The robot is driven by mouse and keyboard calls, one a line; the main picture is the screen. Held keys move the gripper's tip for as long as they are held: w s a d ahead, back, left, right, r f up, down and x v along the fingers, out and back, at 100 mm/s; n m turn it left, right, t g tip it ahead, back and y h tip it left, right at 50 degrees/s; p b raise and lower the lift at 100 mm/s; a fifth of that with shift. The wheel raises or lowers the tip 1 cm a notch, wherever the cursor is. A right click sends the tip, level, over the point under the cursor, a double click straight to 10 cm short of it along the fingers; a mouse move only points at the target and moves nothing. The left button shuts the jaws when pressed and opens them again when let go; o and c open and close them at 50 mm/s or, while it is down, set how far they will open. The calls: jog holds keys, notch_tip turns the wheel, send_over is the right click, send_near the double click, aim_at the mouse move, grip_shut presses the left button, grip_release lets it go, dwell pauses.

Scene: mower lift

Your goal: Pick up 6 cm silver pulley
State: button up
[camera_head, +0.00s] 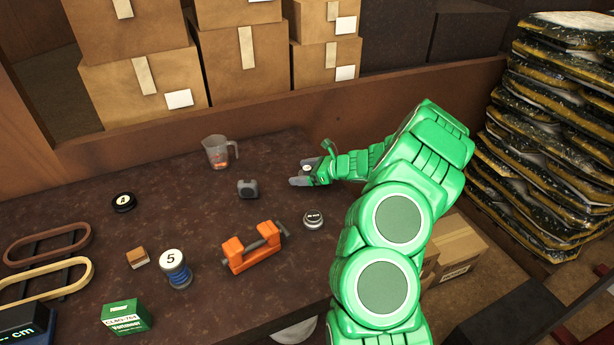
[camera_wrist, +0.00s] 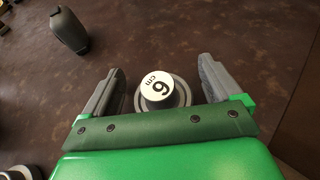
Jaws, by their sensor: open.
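The silver pulley (camera_wrist: 157,88) has a white top label reading "6 cm" and stands upright on the brown table. In the wrist view it sits between the two open fingers of my gripper (camera_wrist: 160,82), with a gap on each side. Its lower near edge is partly hidden by the gripper's palm. In the head view the pulley (camera_head: 307,168) shows small between the fingertips of my gripper (camera_head: 303,173), near the table's back right.
A small round labelled item (camera_head: 314,220) and an orange clamp (camera_head: 252,247) are nearer the front. The table wall (camera_head: 270,112) runs behind.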

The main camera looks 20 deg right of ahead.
jog(key=shift+c, duration=0.4)
jog(key=c, duration=1)
jog(key=shift+o, duration=0.2)
jog(key=shift+r, duration=0.45)
notch_tip(320, 180, up, 2)
jog(key=shift+r, duration=0.1)
jog(key=s+a+r, duration=0.3)
jog(key=s+r, duration=0.7)
jog(key=s, duration=0.3)
jog(key=shift+s+a, duration=0.2)
jog(key=shift+s, duration=0.05)
